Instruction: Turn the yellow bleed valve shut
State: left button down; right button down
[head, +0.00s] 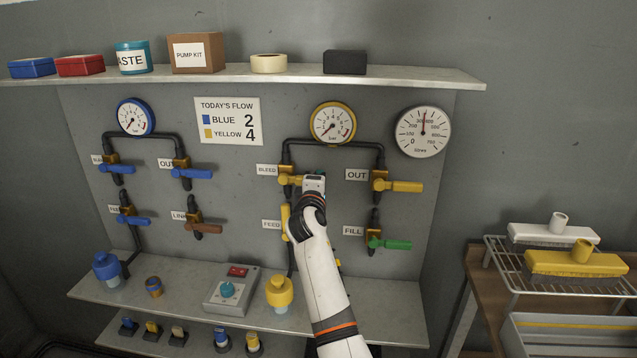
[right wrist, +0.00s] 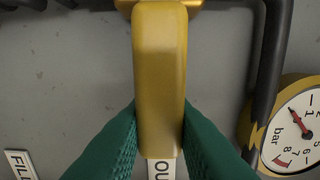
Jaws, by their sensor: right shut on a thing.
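The yellow bleed valve (head: 290,181) is on the yellow pipework, right of the BLEED label (head: 267,170). My right gripper (head: 313,183) hides much of its handle in the head view. In the right wrist view the yellow handle (right wrist: 160,75) lies between the two green fingertips of my right gripper (right wrist: 158,130), which is shut on its sides near the free end. The handle sticks out to the right of the valve body, about level and crosswise to its upright pipe. My left gripper is not in view.
The yellow OUT valve (head: 403,186) is to the right. The yellow FEED valve handle (head: 285,222) hangs upright just below, close to my right arm. The green FILL valve (head: 390,244) is lower right. A yellow-rimmed gauge (head: 333,123) sits above, and a shelf (head: 200,79) runs over the panel.

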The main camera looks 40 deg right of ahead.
jog(key=shift+f, duration=0.15)
jog(key=c, duration=1.2)
grip_release()
jog(key=shift+c, duration=0.2)
jog(key=b+v, duration=0.1)
jog(key=v, duration=1.1)
